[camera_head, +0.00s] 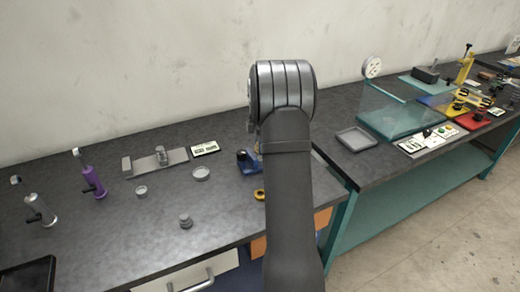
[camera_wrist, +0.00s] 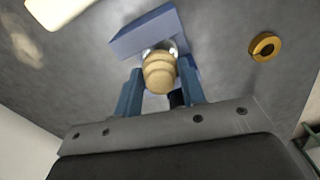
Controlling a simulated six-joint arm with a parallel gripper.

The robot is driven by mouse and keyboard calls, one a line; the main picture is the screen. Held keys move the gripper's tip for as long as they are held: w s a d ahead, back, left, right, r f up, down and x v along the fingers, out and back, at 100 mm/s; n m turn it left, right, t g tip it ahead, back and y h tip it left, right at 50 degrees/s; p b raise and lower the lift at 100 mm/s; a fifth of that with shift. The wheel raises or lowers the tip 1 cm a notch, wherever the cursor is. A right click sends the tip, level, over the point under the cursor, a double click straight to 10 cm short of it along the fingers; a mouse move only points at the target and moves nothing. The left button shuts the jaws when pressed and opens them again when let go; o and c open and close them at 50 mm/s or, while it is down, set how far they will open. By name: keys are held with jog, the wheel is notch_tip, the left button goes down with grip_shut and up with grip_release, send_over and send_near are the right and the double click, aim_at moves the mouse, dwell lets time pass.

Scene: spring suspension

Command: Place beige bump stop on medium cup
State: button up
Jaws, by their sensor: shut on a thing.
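The beige bump stop (camera_wrist: 159,72), a ribbed rounded piece, sits between the two blue fingers of my gripper (camera_wrist: 160,88) in the wrist view. The gripper is shut on it. A blue block (camera_wrist: 145,32) and a shiny metal part lie just beyond it; whether the bump stop touches them I cannot tell. In the head view my arm hides the gripper and the bump stop. Several round grey pieces stand on the dark table: a wide shallow one (camera_head: 201,173), a smaller one (camera_head: 141,191) and a stepped one (camera_head: 185,222). Which is the medium cup I cannot tell.
A yellow ring (camera_wrist: 265,46) lies right of the gripper. The blue piece (camera_head: 248,162) shows beside my arm. A purple shock (camera_head: 94,182) and a grey one (camera_head: 42,211) stand left. A metal fixture (camera_head: 155,161) and a white card (camera_head: 205,149) lie behind.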

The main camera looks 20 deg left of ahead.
jog(key=shift+f, duration=1.2)
jog(key=shift+f, duration=0.15)
jog(key=o, duration=1)
notch_tip(320, 180, up, 12)
jog(key=shift+r, duration=0.2)
jog(key=shift+f, duration=0.15)
